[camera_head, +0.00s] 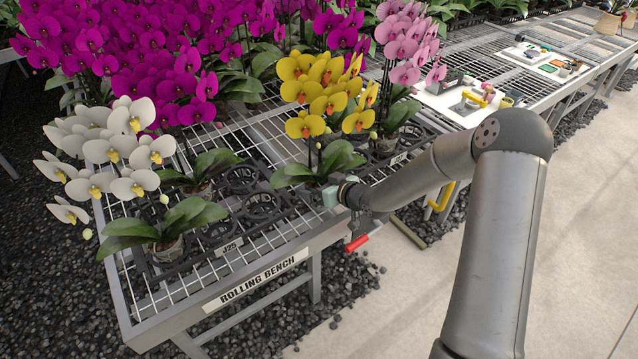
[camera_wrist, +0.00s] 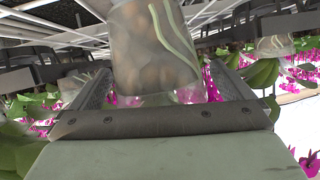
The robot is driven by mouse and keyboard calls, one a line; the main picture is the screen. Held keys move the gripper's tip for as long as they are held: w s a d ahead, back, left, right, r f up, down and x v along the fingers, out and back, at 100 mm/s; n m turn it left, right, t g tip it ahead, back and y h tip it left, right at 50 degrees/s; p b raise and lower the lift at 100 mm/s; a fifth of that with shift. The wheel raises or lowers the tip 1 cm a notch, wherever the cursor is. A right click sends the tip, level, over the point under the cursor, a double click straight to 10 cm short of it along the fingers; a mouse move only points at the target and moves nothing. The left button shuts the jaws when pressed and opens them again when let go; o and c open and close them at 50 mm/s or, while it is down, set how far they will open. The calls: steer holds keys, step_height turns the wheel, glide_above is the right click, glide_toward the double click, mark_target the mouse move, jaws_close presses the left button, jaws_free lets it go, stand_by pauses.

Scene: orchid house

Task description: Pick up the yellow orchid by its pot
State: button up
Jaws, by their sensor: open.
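The yellow orchid (camera_head: 325,98) stands upright at the bench's front edge in the head view, with broad green leaves at its base. Its pot is mostly hidden there by leaves and my gripper (camera_head: 333,197), which is at pot height beside it. In the wrist view a clear pot (camera_wrist: 155,45) with brown filling and pale roots, apparently the yellow orchid's, stands in front of my gripper (camera_wrist: 165,88). The fingers are open, one to each side of the pot's lower part in the picture. I cannot tell whether either finger touches it.
A white orchid (camera_head: 115,160) stands left, purple orchids (camera_head: 130,45) behind, and a pink orchid (camera_head: 405,45) close behind right. Black tray rings (camera_head: 262,205) left of the yellow orchid are empty. The rolling bench's rim (camera_head: 200,312) runs along the front. A white board with tools (camera_head: 470,100) lies farther right.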

steer(key=shift+w+a+f, duration=0.15)
steer(key=shift+w+a, duration=0.05)
steer(key=shift+a, duration=0.05)
steer(key=c, duration=1.3)
steer(key=shift+r, duration=0.25)
